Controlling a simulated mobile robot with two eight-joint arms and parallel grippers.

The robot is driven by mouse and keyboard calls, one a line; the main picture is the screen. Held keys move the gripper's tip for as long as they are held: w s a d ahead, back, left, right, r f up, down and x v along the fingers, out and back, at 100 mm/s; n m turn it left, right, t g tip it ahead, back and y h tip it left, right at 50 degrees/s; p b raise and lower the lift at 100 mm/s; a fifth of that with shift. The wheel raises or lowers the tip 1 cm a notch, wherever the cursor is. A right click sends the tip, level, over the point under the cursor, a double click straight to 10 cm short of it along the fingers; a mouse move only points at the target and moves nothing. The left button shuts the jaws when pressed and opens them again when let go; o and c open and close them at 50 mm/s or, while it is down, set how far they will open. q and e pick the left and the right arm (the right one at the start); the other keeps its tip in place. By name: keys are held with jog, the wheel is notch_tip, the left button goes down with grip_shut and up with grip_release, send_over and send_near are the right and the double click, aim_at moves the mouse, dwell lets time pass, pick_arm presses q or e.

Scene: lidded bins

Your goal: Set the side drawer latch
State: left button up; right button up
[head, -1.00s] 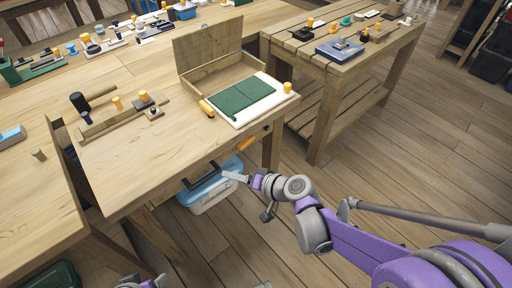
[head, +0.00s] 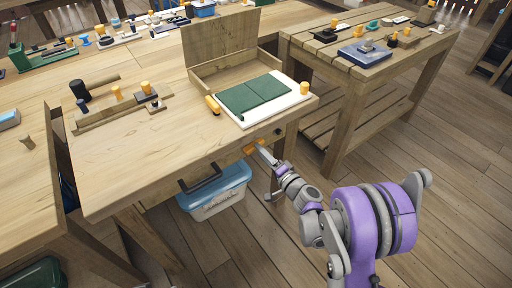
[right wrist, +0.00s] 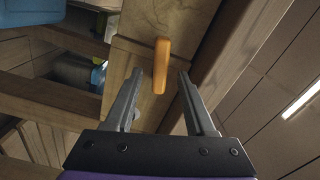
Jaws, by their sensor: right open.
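The orange side drawer latch (head: 249,149) is on the front face of the wooden workbench, right of the black drawer handle (head: 201,179). In the right wrist view the latch (right wrist: 161,65) is an upright orange bar on a wooden face. My right gripper (head: 262,149) is at the latch and partly covers it in the head view. In the right wrist view its two open fingers (right wrist: 160,76) stand on either side of the latch's lower end, with gaps on both sides. I cannot tell the depth left to the latch. My left gripper is not in view.
A blue-lidded bin (head: 219,192) stands under the bench. An open wooden box (head: 222,60) and a white board with green pads (head: 297,97) are on top. A slatted side table (head: 318,48) stands to the right. The floor in front is clear.

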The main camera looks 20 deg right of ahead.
jog(key=shift+x, duration=1.85)
grip_shut()
